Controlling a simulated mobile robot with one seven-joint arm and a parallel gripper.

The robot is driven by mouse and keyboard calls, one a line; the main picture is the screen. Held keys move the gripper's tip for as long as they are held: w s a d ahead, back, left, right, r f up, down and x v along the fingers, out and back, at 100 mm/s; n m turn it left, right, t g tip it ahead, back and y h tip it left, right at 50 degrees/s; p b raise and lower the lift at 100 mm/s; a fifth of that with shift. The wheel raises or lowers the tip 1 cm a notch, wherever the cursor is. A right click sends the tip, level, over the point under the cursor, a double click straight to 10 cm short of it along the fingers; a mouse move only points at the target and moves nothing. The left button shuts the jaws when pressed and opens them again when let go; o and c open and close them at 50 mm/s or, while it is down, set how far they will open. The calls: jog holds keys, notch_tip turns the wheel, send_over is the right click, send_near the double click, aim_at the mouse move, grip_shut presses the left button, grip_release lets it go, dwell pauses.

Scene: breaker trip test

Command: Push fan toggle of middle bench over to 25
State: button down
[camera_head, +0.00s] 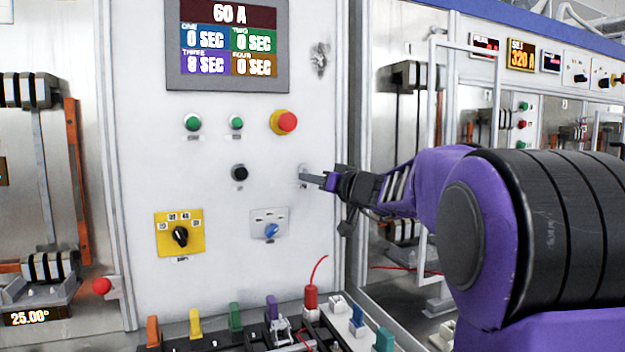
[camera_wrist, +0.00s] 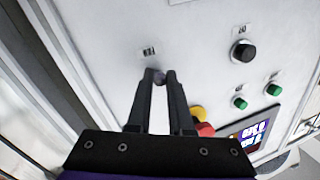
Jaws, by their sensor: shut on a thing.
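The fan toggle (camera_head: 303,174) is a small metal switch on the white panel of the middle bench, right of a black push button. My gripper (camera_head: 322,180) reaches it from the right. In the wrist view the two dark fingers of my gripper (camera_wrist: 160,76) are close together, shut on the toggle (camera_wrist: 158,77) between their tips.
The panel also carries a red emergency button (camera_head: 287,122), green buttons (camera_head: 193,122), a black button (camera_head: 239,173), a yellow dial (camera_head: 180,236) and a blue knob (camera_head: 271,230). The display (camera_head: 229,40) reads 60 A. Coloured terminals (camera_head: 235,315) line the front below.

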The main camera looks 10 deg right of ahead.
jog(key=shift+s+r+g+h+p, duration=0.1)
jog(key=shift+r+g+h+p, duration=0.2)
jog(key=shift+r+g+p, duration=1.25)
jog(key=p, duration=0.6)
jog(key=shift+f+m+g+h, duration=0.2)
jog(key=shift+m+g+h, duration=0.05)
jog(key=shift+m+h, duration=0.15)
jog(key=shift+r+g+h+p, duration=0.2)
jog(key=shift+g+h+p, duration=0.35)
jog(key=shift+g, duration=0.55)
jog(key=shift+w+r+m+g+h+p, duration=0.2)
jog(key=shift+r+m+g, duration=0.1)
jog(key=shift+g, duration=0.55)
jog(key=shift+w+r+m+g+h+p, duration=0.15)
jog(key=shift+r+m+g+p, duration=0.1)
jog(key=shift+g, duration=0.6)
jog(key=c, duration=0.8)
grip_release()
jog(key=shift+c, duration=0.2)
jog(key=shift+r, duration=0.15)
